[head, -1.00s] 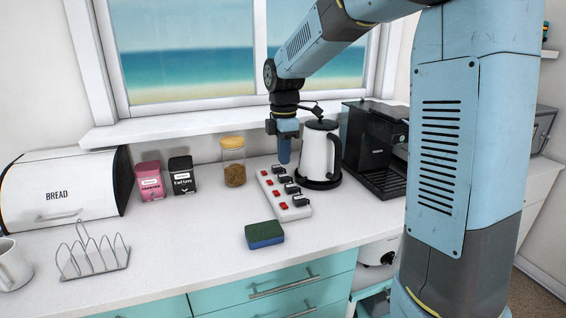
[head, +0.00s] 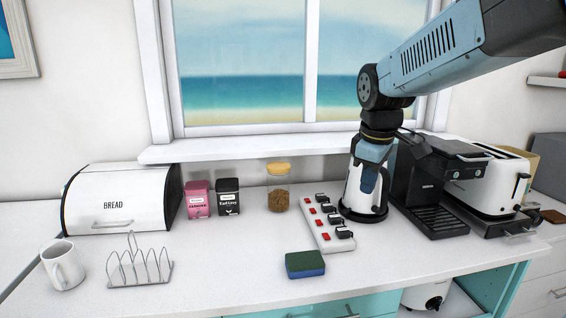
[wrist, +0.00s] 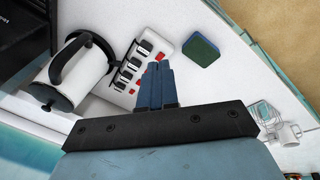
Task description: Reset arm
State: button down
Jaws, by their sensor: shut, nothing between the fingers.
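My gripper (head: 369,180) points down in the head view, in front of the white kettle (head: 357,196) and hiding part of it. In the wrist view my gripper (wrist: 171,88) has its blue fingers together, with nothing between them. The white power strip (head: 328,232), with red switches and black plugs, lies on the counter left of the gripper. The strip (wrist: 139,68) and the kettle (wrist: 73,73) also show in the wrist view. The gripper appears above the counter, apart from the strip.
A black coffee machine (head: 432,190) and white toaster (head: 490,178) stand to the right. A green and blue sponge (head: 305,264) lies near the front edge. Left are a glass jar (head: 278,197), two tins, a bread bin (head: 118,198), a toast rack (head: 139,268) and a mug (head: 62,266).

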jog(key=s+d+m+t, duration=0.1)
jog(key=s+d+m, duration=0.1)
jog(key=s+m, duration=0.3)
jog(key=s+d+m+t, duration=0.2)
jog(key=s+m, duration=0.3)
jog(key=s, duration=0.4)
jog(key=shift+s+d+f+m, duration=0.15)
jog(key=shift+s+d+m, duration=0.05)
jog(key=shift+d+m, duration=0.25)
